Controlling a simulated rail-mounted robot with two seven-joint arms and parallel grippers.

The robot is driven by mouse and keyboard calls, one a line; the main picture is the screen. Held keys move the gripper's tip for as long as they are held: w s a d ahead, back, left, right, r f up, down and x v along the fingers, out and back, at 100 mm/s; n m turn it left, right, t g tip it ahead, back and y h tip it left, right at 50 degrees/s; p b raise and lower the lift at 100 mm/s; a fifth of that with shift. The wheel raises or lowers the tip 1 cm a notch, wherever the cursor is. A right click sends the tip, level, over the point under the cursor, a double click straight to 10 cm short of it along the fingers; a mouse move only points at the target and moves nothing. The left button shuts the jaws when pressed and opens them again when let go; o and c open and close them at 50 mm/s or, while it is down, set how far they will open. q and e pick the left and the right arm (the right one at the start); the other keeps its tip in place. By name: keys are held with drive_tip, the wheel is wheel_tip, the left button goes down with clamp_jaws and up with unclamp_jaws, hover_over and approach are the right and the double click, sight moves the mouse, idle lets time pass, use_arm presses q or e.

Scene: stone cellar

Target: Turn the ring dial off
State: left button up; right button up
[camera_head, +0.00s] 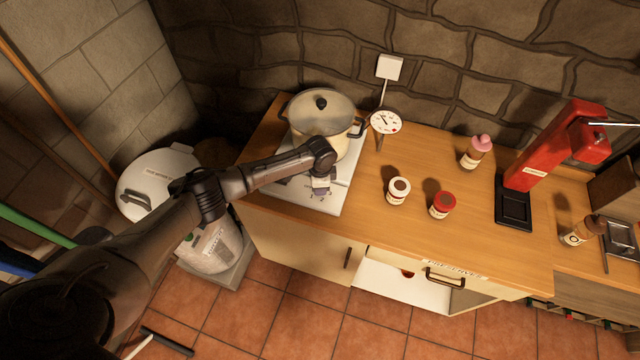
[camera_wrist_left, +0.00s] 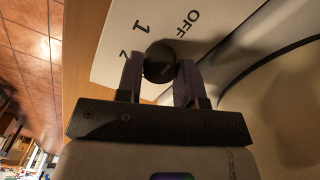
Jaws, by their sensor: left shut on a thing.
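The ring dial (camera_wrist_left: 159,60) is a dark round knob on the white hotplate panel (camera_wrist_left: 120,40), seen in the left wrist view. Printed marks OFF, 1 and 2 show beside it; no pointer on the dial can be made out. My left gripper (camera_wrist_left: 159,77) has a finger on each side of the dial and is shut on it. In the head view my left gripper (camera_head: 320,186) is over the front of the white hotplate (camera_head: 296,192), and the dial is hidden there. A lidded pot (camera_head: 321,118) stands on the hotplate behind the gripper. My right gripper is not in view.
A round gauge (camera_head: 385,122) stands right of the pot. Two small jars (camera_head: 398,191) (camera_head: 443,205), a pink-capped bottle (camera_head: 475,153) and a red device (camera_head: 552,150) stand farther right on the wooden counter (camera_head: 370,232). A drawer (camera_head: 405,290) is open below.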

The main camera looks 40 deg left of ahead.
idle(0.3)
use_arm(q)
drive_tip(key=o, duration=0.9)
drive_tip(key=shift+r, duration=0.15)
wheel_tip(320, 180, up, 14)
drive_tip(key=shift+f+p, duration=0.2)
drive_tip(key=shift+p, duration=0.2)
